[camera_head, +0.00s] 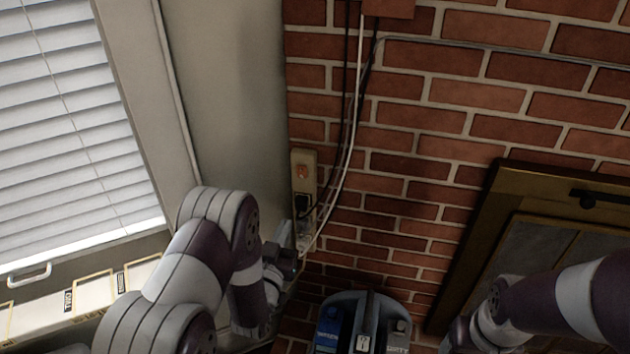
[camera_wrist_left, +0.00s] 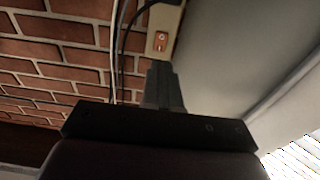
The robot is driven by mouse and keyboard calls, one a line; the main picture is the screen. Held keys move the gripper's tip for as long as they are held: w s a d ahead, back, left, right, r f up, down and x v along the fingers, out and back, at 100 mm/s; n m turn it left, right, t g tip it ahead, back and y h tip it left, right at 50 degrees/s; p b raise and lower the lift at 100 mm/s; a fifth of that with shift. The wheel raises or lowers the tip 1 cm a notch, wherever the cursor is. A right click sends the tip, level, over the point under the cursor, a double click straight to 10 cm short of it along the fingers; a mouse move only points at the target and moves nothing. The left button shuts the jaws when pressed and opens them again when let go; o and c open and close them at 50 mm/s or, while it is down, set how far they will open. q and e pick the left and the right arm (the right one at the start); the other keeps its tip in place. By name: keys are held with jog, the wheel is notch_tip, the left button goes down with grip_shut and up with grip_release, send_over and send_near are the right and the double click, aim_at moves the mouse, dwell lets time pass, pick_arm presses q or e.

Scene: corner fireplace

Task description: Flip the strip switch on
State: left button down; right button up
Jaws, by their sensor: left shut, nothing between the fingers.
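A beige power strip (camera_head: 305,207) is mounted upright on the brick wall, beside the grey corner wall. Its reddish switch (camera_head: 302,171) is near the upper end; black plugs and cords sit lower down. In the left wrist view the strip (camera_wrist_left: 163,18) comes in from the top, with the orange-red switch (camera_wrist_left: 161,41) clear to see. My left gripper (camera_head: 292,261) is shut and empty. It is below the strip in the head view, and its fingertips (camera_wrist_left: 161,68) point toward the switch in the wrist view, apparently apart from it. Whether the switch is on cannot be told.
Black and white cords (camera_head: 352,130) run up the brick wall. A blue-grey caddy with bottles (camera_head: 362,322) stands below. The brass-framed fireplace screen (camera_head: 465,245) is at right, near my right arm. A window with blinds (camera_head: 65,130) is at left.

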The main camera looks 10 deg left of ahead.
aim_at(302, 170)
pick_arm(q)
jog(key=shift+s+r+t, duration=0.2)
jog(key=shift+r+t, duration=0.2)
jog(key=shift+r, duration=0.45)
jog(key=w, duration=0.4)
jog(key=w+r+p, duration=0.1)
jog(key=w, duration=0.4)
jog(key=w+r, duration=0.1)
jog(key=w, duration=0.4)
jog(key=shift+d, duration=0.15)
jog(key=shift+r, duration=0.1)
